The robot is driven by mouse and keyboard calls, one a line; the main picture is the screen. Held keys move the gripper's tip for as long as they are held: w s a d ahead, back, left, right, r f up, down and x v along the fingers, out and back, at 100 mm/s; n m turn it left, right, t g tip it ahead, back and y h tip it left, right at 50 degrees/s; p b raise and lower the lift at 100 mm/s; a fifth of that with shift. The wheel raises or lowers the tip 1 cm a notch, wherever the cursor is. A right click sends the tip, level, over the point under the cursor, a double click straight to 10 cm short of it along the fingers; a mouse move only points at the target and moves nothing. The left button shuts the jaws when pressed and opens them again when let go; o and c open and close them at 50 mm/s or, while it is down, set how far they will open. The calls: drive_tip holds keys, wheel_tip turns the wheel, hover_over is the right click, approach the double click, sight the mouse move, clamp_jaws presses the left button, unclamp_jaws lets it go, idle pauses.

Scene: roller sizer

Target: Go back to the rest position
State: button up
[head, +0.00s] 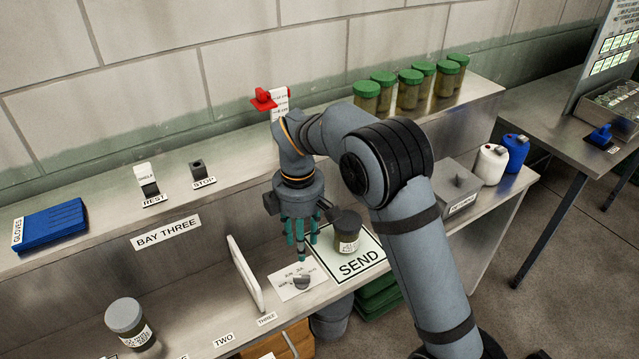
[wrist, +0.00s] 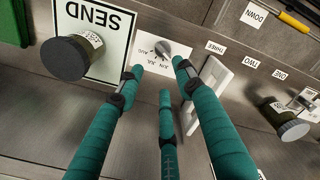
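My gripper (head: 301,240) has teal fingers pointing down over the lower bench in the head view. In the wrist view its fingers (wrist: 160,76) are spread apart with nothing between them. Below the fingertips is a selector knob (head: 301,282) on a white labelled plate; the knob (wrist: 162,48) also shows in the wrist view, apart from the fingers. A dark-lidded jar (head: 347,240) stands on the white SEND mat (head: 372,262), right of my gripper in the head view. The jar (wrist: 72,60) shows from above in the wrist view.
A white upright divider (head: 246,277) stands left of the knob. Another jar (head: 130,322) stands at the lower left. The upper shelf holds several green-lidded jars (head: 408,90), a red object (head: 264,98), REST and STOP switches (head: 148,180) and blue gloves (head: 50,226). A grey box (head: 455,186) stands right.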

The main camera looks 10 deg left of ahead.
wheel_tip(320, 180, down, 12)
drive_tip(key=shift+f, duration=0.1)
idle(0.5)
